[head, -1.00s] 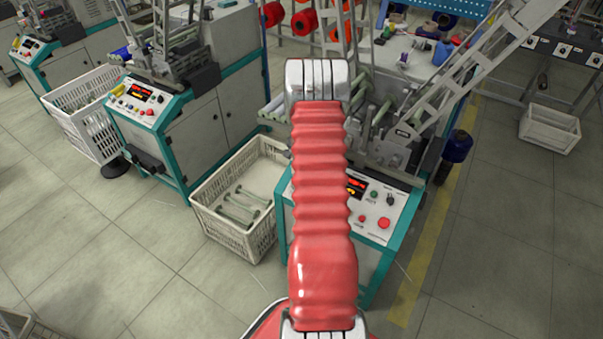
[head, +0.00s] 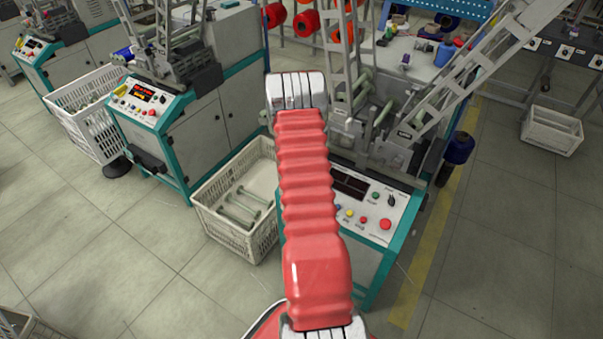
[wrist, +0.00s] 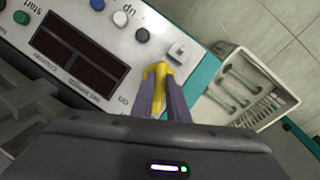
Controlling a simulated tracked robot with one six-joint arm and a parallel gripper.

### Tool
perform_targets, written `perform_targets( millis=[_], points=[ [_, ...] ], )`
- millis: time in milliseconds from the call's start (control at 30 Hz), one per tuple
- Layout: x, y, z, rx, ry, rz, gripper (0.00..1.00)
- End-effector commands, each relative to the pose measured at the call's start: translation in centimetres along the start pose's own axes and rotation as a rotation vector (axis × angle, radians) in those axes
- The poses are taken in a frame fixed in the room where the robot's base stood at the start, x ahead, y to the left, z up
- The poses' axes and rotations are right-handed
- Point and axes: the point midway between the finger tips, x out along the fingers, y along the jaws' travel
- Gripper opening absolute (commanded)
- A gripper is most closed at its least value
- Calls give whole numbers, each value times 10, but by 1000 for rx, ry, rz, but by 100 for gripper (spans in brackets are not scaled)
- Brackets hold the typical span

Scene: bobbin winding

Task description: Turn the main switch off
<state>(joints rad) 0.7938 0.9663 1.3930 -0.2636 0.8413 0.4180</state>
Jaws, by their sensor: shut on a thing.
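The machine's control panel (head: 385,209) shows in the head view, partly hidden behind my red arm. In the wrist view my gripper (wrist: 162,78) is at the panel's edge. Its two grey-purple fingers are shut on a yellow knob (wrist: 158,70), which looks like the main switch. An "on" label is beside it. The knob's lower part and exact angle are hidden by the fingers. The counter display (wrist: 78,52) is dark, and it also looks dark in the head view (head: 349,184). In the head view the gripper is hidden behind the arm.
A black knob (wrist: 142,35), a white button (wrist: 120,18) and a square grey part (wrist: 178,52) are close to the fingers. A white crate (head: 236,226) with several rods stands left of the machine. A second machine (head: 160,110) is farther left.

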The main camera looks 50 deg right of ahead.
Motion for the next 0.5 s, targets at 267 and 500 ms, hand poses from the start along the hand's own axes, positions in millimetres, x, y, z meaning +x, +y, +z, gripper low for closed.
perform_targets(
  millis=[267,500],
  points=[
    [1,0,-1,-48,4,20,0],
    [1,0,-1,-50,4,20,0]
  ],
)
